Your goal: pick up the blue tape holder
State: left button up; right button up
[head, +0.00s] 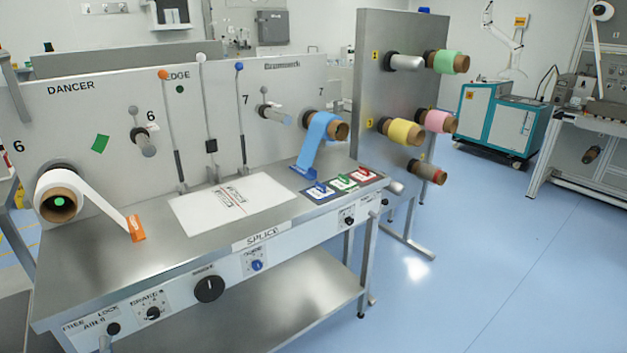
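Three small tape holders stand in a row on coloured mats at the right end of the steel table. The blue tape holder (319,188) is the nearest, on a dark blue mat (310,197). The green tape holder (345,180) is in the middle and the red tape holder (366,172) is farthest right. The holders are small, so their fine shape is hard to tell. Neither of my grippers is in the head view.
The steel table (110,262) has a white splice plate (190,212) left of the holders. A blue web (315,140) hangs from a roll behind them to a blue piece (303,172). A white roll (60,185) is at left. Rods rise behind the plate.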

aim_at(320, 191)
jog(key=i+l+u, duration=0.25)
jog(key=i+l, duration=0.25)
jog(key=i, duration=0.3)
jog(key=i+l+u, duration=0.25)
jog(key=i+l, duration=0.4)
jog(key=i, duration=0.05)
